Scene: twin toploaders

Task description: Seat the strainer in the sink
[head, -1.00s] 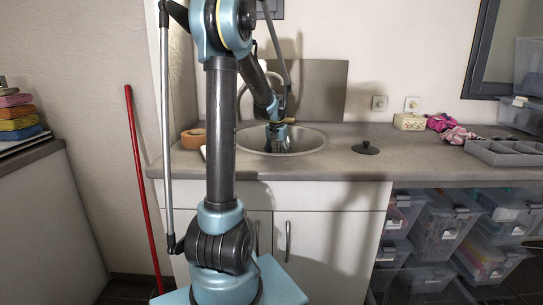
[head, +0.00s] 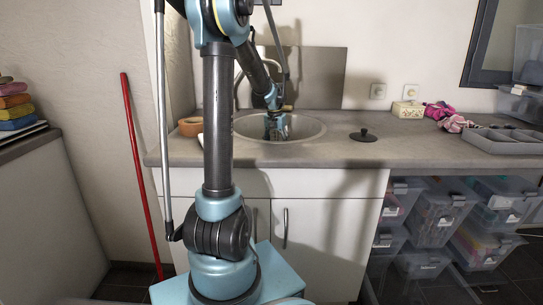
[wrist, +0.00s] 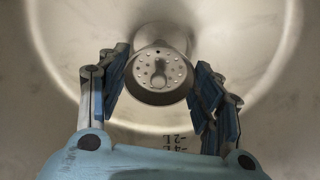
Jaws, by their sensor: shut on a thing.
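In the head view my gripper (head: 276,130) points down inside the round sink (head: 312,127), and the strainer cannot be made out there. The pale basin wall (wrist: 55,125) surrounds the fingers in the wrist view. A grey metal cylinder shows behind the strainer. The drain opening is hidden, so I cannot tell whether the strainer touches it.
A dark round lid with a knob (head: 363,135) lies on the counter (head: 345,153) right of the sink. A brown ring-shaped roll (head: 190,127) lies left of it. The faucet (head: 238,82) rises behind. A grey divided tray (head: 500,140) stands at the right.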

